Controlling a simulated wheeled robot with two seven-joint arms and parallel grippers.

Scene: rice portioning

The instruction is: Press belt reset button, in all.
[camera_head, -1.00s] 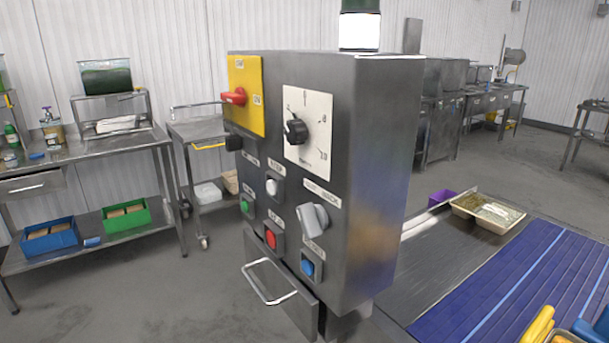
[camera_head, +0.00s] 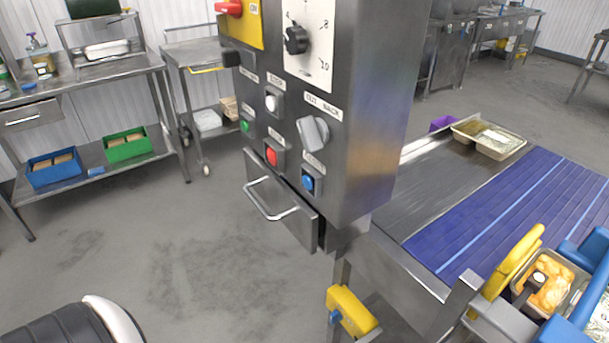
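A grey metal control box (camera_head: 358,130) stands in the middle of the head view. Its front carries a blue button (camera_head: 307,183) at lower right, a red button (camera_head: 271,155) and a green button (camera_head: 245,126) to its left. A white button (camera_head: 270,102) and a grey rotary switch (camera_head: 313,133) sit above them. The small labels are mostly too blurred to read, so I cannot tell by text which one is the reset. Nothing touches the buttons.
A drawer (camera_head: 280,208) with a handle hangs below the box. The blue belt (camera_head: 510,205) runs at the right, with metal trays (camera_head: 487,138) at its far end. A tray of orange food (camera_head: 550,283) is at lower right.

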